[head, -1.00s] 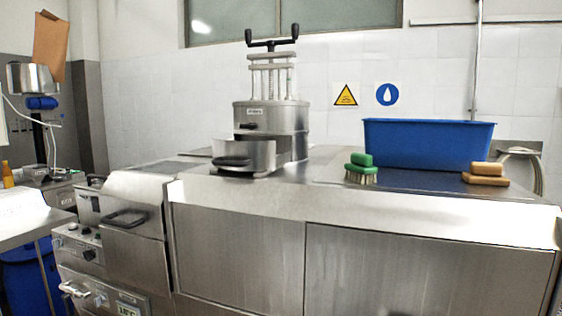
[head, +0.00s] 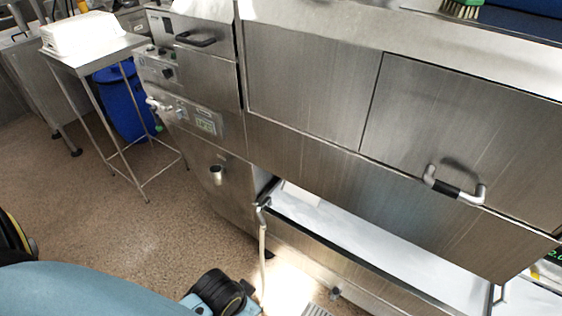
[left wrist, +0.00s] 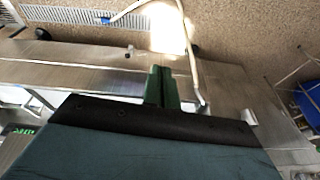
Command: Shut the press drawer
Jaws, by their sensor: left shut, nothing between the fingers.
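The press with its drawer is outside both current views; it showed in the earlier head view on the counter, with the drawer standing out at its front and a dark handle on it. My left gripper (left wrist: 163,72) shows in the left wrist view as two green fingers closed together, with nothing between them. Behind the fingers in that view are steel surfaces and the floor. In the head view only my blue arm and a dark joint show at the bottom left; no gripper fingers show there. My right gripper is in neither view.
The steel counter front (head: 300,85) has a door with a handle (head: 455,186). Below it is a long open bay with a white surface (head: 380,240). A pale hose (head: 263,250) hangs beside it. A side table (head: 90,45) and blue bin (head: 125,100) stand left. Floor between is clear.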

